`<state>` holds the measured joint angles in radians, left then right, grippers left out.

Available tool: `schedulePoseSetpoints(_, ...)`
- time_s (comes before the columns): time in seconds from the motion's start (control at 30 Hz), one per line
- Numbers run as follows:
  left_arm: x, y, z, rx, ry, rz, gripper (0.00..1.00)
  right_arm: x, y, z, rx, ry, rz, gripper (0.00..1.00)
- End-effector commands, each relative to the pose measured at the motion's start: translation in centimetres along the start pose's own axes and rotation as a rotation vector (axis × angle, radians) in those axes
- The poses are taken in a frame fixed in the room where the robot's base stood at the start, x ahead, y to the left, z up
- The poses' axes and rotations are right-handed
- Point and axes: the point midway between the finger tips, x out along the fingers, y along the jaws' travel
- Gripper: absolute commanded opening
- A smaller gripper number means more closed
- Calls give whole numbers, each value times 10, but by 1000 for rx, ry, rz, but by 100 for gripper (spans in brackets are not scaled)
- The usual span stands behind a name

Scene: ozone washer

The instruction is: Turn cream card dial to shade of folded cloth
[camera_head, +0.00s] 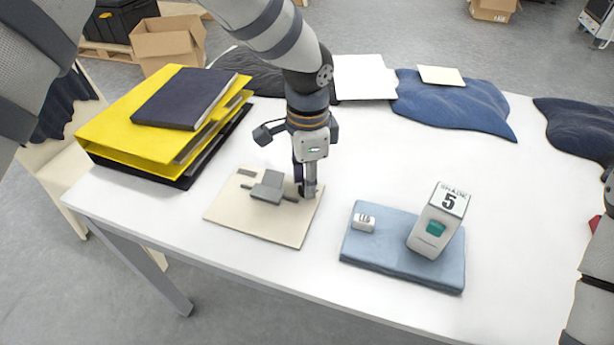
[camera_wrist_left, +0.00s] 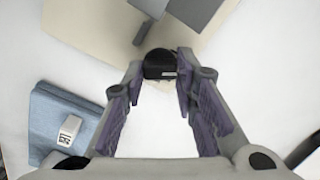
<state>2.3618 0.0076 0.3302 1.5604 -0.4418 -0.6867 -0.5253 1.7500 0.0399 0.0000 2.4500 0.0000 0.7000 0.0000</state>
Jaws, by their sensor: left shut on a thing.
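The cream card (camera_head: 285,229) lies flat on the white table, with a grey block and bar (camera_head: 268,188) on it. The card also shows at the top of the left wrist view (camera_wrist_left: 75,22). My left gripper (camera_head: 307,190) points down at the card's right side. In the left wrist view its fingers (camera_wrist_left: 162,72) are shut on a black round dial (camera_wrist_left: 158,62) at the card's edge. Any shade marks on the dial are hidden. The folded cloth (camera_head: 380,262) is light blue and lies to the right of the card. My right gripper is not in view.
Yellow and dark binders (camera_head: 130,130) are stacked at left. Dark blue cloth (camera_head: 455,105) lies at the back. Bare table separates card and folded cloth.

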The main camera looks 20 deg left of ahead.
Motion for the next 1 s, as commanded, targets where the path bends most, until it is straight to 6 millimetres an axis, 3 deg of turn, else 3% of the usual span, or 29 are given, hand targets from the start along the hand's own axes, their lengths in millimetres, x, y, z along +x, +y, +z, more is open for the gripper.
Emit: schedulePoseSetpoints(1.0,2,2,1,961,0,4,0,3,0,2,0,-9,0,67)
